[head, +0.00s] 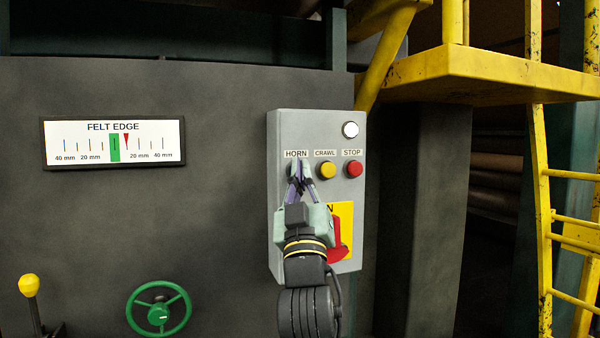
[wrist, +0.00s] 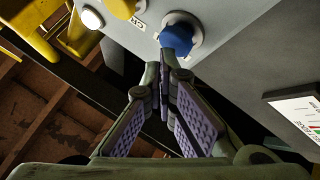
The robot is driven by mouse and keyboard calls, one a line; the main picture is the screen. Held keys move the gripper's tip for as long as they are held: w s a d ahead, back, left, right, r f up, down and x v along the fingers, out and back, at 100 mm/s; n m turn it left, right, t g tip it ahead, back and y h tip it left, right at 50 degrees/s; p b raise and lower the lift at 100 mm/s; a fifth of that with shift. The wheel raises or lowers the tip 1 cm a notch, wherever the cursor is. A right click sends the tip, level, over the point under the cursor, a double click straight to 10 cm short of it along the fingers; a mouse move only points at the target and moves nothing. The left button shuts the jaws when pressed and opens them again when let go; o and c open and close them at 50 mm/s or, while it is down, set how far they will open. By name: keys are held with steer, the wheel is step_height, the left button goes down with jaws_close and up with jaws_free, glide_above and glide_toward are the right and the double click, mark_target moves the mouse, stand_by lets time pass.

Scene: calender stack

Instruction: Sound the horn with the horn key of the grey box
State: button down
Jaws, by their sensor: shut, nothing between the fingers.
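The grey box (head: 285,128) is fixed to the dark panel and carries labelled keys. The HORN label (head: 296,153) shows above my gripper's tips in the head view, and the horn key below it is mostly hidden there by the fingers. In the wrist view the horn key (wrist: 178,37) is a blue round button in a grey collar, just beyond my fingertips. My gripper (head: 298,180) is shut and empty, pointing at that key. In the wrist view its fingertips (wrist: 168,60) are just below the button; I cannot tell whether they touch it.
The yellow CRAWL key (head: 327,170) and red STOP key (head: 353,169) sit close to the right. A white lamp (head: 350,129) is above them. A red handle on a yellow plate (head: 344,215) is lower right. A green handwheel (head: 159,314) and yellow platform (head: 490,72) stand farther off.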

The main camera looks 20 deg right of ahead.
steer(key=shift+w, duration=0.5)
stand_by(0.4)
steer(key=shift+s, duration=0.95)
steer(key=shift+s, duration=0.1)
steer(key=s, duration=0.5)
steer(key=shift+d, duration=0.1)
steer(key=shift+w, duration=0.1)
stand_by(0.4)
